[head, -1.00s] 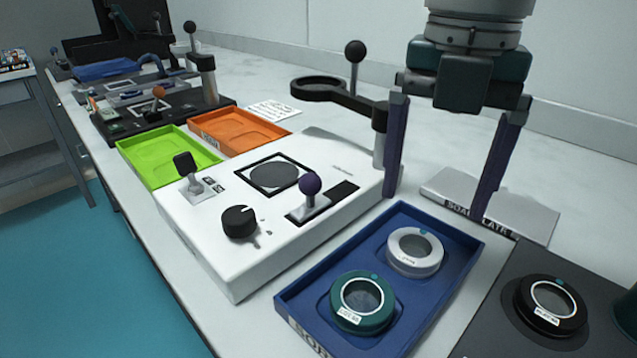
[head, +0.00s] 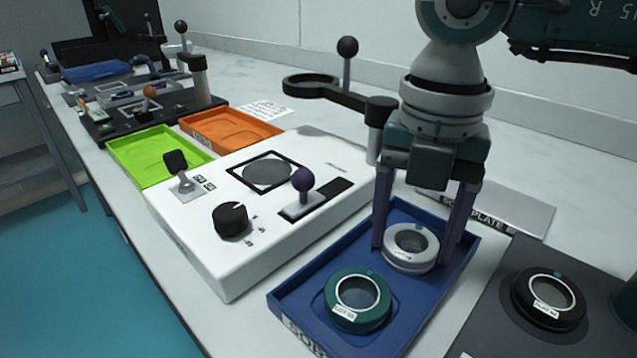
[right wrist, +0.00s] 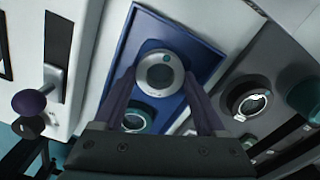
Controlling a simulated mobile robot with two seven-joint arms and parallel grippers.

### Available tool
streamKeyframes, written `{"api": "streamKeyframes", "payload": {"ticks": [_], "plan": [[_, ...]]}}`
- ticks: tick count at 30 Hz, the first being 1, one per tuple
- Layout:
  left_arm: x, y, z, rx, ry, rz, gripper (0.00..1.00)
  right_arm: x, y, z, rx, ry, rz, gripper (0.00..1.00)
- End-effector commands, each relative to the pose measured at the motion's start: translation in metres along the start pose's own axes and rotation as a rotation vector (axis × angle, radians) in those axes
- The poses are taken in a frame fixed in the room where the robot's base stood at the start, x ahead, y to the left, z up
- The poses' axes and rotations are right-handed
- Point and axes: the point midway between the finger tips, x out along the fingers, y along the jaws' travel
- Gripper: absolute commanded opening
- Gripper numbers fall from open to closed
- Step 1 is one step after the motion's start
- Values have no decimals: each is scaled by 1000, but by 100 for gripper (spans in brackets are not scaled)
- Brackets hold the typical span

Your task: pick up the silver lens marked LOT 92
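The silver lens (head: 410,249) lies in the far part of the blue tray (head: 300,289); its label is too small to read. It also shows in the right wrist view (right wrist: 160,72). My right gripper (head: 416,252) is open, pointing down, with one finger on each side of the silver lens. In the right wrist view its fingers (right wrist: 163,95) flank the lens with gaps that I cannot judge exactly. A green lens (head: 357,302) lies in the near part of the same tray. My left gripper is not in view.
A white control box (head: 215,260) with a knob and purple-topped lever stands left of the tray. A ring holder on a post (head: 312,84) rises behind it. A black lens (head: 549,300) sits on a dark plate at right. Green (head: 130,150) and orange (head: 240,125) trays lie farther back.

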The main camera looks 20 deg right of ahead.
Motion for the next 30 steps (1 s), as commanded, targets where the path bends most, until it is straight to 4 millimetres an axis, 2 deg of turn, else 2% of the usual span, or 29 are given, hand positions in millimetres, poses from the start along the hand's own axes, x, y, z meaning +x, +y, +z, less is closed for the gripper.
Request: {"api": "streamKeyframes", "payload": {"ticks": [2,13,23,26,30], "plan": [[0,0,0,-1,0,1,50,0,0,0,0,0,0,58],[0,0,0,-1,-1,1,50,0,0,0,0,0,1,16],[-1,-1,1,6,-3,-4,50,-5,0,0,0,0,2,15],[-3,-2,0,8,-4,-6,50,-14,1,0,0,-1,4,15],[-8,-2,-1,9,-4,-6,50,-38,1,1,-1,-2,4,15]]}}
